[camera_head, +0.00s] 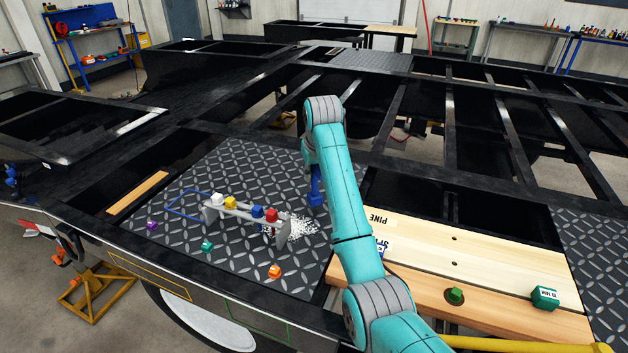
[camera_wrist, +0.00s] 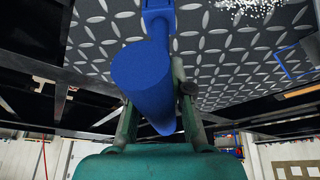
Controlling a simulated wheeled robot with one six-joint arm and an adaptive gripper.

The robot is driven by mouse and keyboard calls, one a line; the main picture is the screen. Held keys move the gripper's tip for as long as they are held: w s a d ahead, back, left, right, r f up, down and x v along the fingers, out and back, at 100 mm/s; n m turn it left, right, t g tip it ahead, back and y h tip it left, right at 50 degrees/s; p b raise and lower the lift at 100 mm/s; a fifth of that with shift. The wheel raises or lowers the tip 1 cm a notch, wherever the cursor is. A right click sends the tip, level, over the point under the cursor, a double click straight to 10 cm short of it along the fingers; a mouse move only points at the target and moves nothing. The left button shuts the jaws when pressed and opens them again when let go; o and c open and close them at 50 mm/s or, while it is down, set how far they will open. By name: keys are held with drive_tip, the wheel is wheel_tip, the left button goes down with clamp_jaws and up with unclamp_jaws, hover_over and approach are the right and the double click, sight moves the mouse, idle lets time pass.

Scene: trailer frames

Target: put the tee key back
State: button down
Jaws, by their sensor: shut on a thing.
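My gripper (camera_wrist: 155,105) is shut on a blue thing (camera_wrist: 145,75), which I take for the tee key. In the wrist view it has a thick, rounded bar between the fingers and a narrower shank running to the top edge. In the head view it also shows (camera_head: 316,190), hanging below my teal arm, above the diamond plate near its right side. The gripper is mostly hidden by the arm there. A grey rack (camera_head: 240,210) stands left of it, with white, yellow, blue and red pieces along its top. A bare stretch lies between yellow and blue.
A blue outline (camera_head: 172,207) is marked on the diamond plate (camera_head: 180,260). White chips (camera_head: 305,230) lie right of the rack. Purple (camera_head: 152,225), teal (camera_head: 207,246) and orange (camera_head: 274,271) pieces are scattered in front. Wooden boards (camera_head: 490,250) carry green pieces at right.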

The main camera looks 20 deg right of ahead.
drive_tip(key=shift+f, duration=1.2)
drive_tip(key=c, duration=1.1)
unclamp_jaws()
drive_tip(key=shift+f, duration=0.15)
drive_tip(key=shift+o, duration=0.2)
